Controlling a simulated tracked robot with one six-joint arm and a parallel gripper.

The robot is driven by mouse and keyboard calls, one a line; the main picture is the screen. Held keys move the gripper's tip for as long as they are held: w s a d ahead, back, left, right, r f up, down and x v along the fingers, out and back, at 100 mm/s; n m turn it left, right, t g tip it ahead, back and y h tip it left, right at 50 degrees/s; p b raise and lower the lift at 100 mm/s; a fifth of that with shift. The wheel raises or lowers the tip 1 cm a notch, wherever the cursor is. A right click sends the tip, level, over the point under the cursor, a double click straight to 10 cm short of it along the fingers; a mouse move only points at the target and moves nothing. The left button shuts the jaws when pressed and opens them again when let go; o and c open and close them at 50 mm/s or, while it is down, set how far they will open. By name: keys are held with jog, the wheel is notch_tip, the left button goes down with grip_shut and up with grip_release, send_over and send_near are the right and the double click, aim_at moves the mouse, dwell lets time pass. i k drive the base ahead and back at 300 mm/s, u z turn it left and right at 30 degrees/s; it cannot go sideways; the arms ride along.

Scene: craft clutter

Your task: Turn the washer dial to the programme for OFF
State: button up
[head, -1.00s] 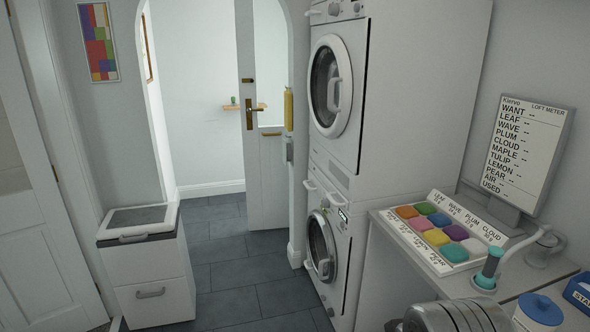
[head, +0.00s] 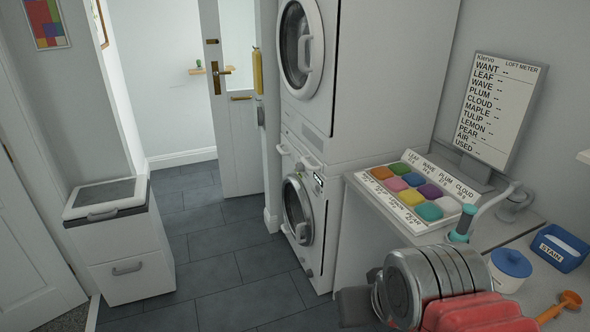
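Two white front-loading machines are stacked against the right wall. The upper machine (head: 362,90) has a large round door, and its control strip is out of the frame. The lower machine (head: 320,245) has a round door with a silver ring. Its narrow control panel (head: 318,181) shows a small dark display, seen steeply from the side. I cannot tell from labels which machine is the washer. The dial and its setting are too small to make out.
Grey tiled floor (head: 225,245) is open before the machines. A white cabinet (head: 128,262) stands left. A counter at right bears a colour tray (head: 447,203), a list board (head: 495,108), a blue-lidded jar (head: 508,280) and a STAIN box (head: 561,250). A ribbed silver cylinder (head: 437,277) and red object (head: 470,313) are close in front.

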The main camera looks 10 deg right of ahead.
aim_at(300, 167)
jog(key=z, duration=0.05)
jog(key=i, duration=1.35)
jog(key=u, duration=0.55)
jog(key=i, duration=0.7)
jog(key=u, duration=0.9)
jog(key=i, duration=0.75)
jog(key=u, duration=0.45)
